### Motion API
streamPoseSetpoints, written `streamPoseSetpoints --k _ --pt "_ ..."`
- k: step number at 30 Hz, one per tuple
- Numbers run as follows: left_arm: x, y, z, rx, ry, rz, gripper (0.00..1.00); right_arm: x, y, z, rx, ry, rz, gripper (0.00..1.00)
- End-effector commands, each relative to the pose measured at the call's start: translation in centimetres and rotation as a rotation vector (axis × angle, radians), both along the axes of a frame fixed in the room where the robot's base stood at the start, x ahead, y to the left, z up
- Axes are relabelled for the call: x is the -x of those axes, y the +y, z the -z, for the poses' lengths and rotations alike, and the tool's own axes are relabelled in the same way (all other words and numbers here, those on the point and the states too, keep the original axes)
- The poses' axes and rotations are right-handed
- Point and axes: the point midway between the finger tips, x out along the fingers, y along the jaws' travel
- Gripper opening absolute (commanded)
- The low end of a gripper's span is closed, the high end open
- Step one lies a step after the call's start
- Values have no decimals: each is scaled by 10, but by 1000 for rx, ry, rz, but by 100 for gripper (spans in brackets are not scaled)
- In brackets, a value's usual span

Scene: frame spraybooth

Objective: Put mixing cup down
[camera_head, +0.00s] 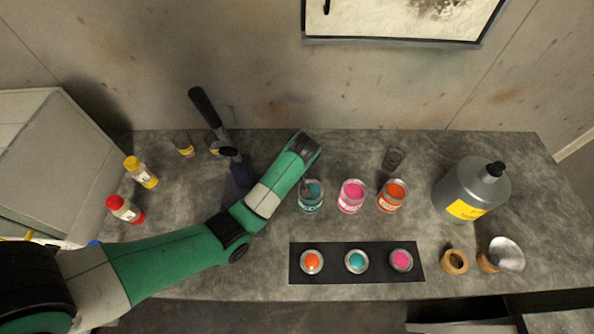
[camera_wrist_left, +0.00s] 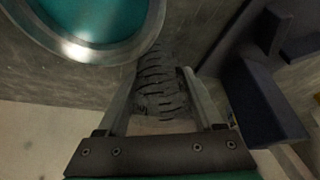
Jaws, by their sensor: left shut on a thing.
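My left gripper (camera_wrist_left: 167,72) is shut on a translucent grey thing with dark curved lines, which looks like the mixing cup (camera_wrist_left: 160,92). In the left wrist view it sits between the two fingers, beside the large round rim of the teal paint can (camera_wrist_left: 88,22). In the head view my left arm's wrist hides the fingers and the cup, just left of the teal can (camera_head: 311,197). I cannot tell whether the cup's base touches the bench. Another clear grey cup (camera_head: 394,158) stands behind the orange can. My right gripper is not in view.
Pink (camera_head: 351,196) and orange (camera_head: 391,196) cans stand right of the teal can. A black mat (camera_head: 335,274) with three small paint pots lies in front. A dark blue stand (camera_head: 237,188) is left of my wrist. A grey metal jug (camera_head: 470,190) stands right.

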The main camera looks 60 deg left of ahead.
Motion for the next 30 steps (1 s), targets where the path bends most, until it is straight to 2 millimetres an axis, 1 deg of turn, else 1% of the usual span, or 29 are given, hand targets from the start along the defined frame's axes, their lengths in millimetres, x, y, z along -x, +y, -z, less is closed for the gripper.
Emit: streamPoseSetpoints --k 1,11,12,16,17,26,29,30 --pt "2 2 3 0 0 -4 16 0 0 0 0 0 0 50" --pt "1 2 6 0 0 -3 16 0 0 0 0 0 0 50" --pt "1 2 7 0 -1 -3 72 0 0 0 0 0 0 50" --pt "1 2 6 0 -1 -3 95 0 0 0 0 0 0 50" --pt "1 2 6 0 -2 -4 98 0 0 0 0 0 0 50" --pt "1 2 5 -1 -2 -4 98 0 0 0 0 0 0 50" --pt "-2 -2 -3 -1 -5 3 98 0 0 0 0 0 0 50" --pt "-4 -5 -9 -1 -4 8 98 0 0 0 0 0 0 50"
